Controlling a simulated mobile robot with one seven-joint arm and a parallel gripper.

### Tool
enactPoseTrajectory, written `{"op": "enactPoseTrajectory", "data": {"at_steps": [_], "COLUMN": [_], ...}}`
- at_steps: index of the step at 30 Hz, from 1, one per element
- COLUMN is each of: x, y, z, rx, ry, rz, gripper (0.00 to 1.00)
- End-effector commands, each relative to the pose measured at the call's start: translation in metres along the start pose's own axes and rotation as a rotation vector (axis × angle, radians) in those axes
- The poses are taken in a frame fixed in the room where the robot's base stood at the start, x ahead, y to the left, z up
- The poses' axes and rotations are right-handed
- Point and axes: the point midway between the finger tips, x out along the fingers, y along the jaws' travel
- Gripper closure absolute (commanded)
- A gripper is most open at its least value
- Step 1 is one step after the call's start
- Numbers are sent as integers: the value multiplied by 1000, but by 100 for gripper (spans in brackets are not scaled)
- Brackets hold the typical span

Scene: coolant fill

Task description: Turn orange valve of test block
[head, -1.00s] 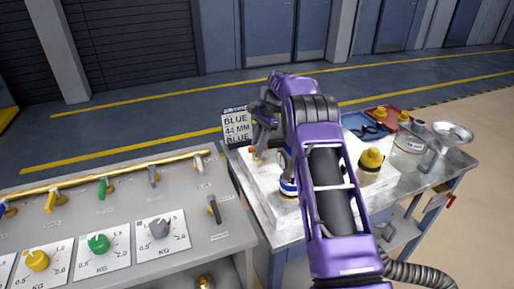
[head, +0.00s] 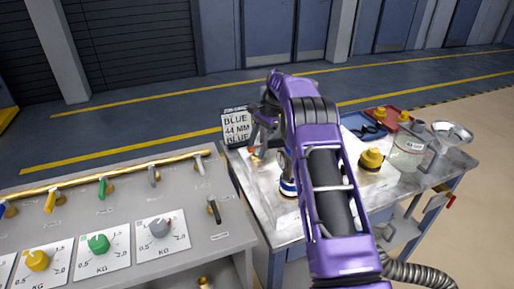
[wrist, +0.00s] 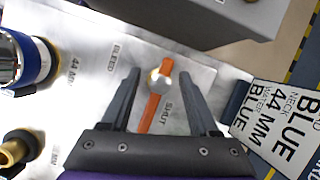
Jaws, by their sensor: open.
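The lever lies close beside the word SHUT. My gripper (wrist: 160,75) is open, with one finger on each side of the lever and a visible gap on both sides. In the head view my gripper (head: 262,138) is over the left part of the bench, and my purple arm hides much of the block.
A blue-collared fitting (wrist: 32,60) and a brass fitting (wrist: 14,150) stand on the block. A sign reading BLUE 44 MM (head: 236,129) stands behind. The bench (head: 290,228) also carries a yellow-capped container (head: 371,160), a jug (head: 407,148) and a funnel (head: 452,131). A grey valve console (head: 120,215) is at left.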

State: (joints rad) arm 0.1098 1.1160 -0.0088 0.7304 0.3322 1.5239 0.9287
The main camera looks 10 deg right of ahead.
Motion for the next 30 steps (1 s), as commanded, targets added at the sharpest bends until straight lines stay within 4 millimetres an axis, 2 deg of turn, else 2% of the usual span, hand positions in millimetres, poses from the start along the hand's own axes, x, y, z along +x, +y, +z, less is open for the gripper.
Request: {"op": "enactPoseTrajectory", "data": {"at_steps": [4,7,18,24,30], "x": [-5,-16,-78,-92,-93], "y": [0,0,-1,0,0], "z": [2,6,32,38,38], "rx": [0,-1,-1,0,0], "ry": [1,1,1,0,0], "rz": [-2,-2,-2,-1,0], "gripper": [38,38,38,38,38]}}
